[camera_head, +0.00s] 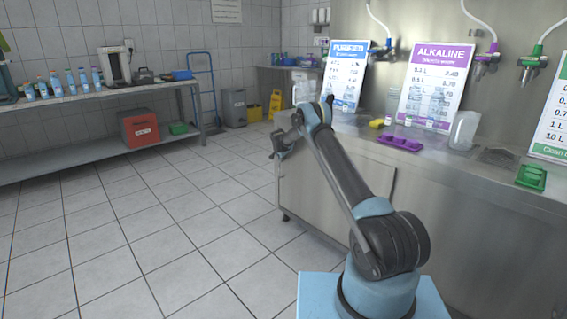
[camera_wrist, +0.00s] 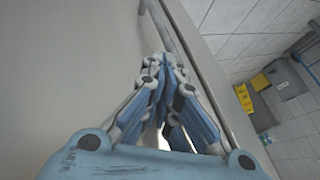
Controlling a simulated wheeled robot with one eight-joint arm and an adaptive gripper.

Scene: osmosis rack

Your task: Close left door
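The steel cabinet under the counter has a front panel (camera_head: 335,190) that shows in the head view, partly behind my arm. I cannot tell from this view how far the left door stands open. In the wrist view a large plain grey panel (camera_wrist: 70,70) fills the left side, with a thin grey bar (camera_wrist: 164,22) near its edge. My gripper (camera_head: 283,140) is at the left end of the counter in the head view. In the wrist view my gripper (camera_wrist: 165,62) has its fingertips together, close to the bar. Nothing is visibly held; contact with the panel is unclear.
Tiled floor (camera_head: 150,240) is clear left of the cabinet. A shelf table (camera_head: 100,97) with bottles and a red box (camera_head: 139,128) stands at the far left. A yellow sign (camera_head: 275,104) and grey bin (camera_head: 234,107) stand behind. Trays and price signs line the counter.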

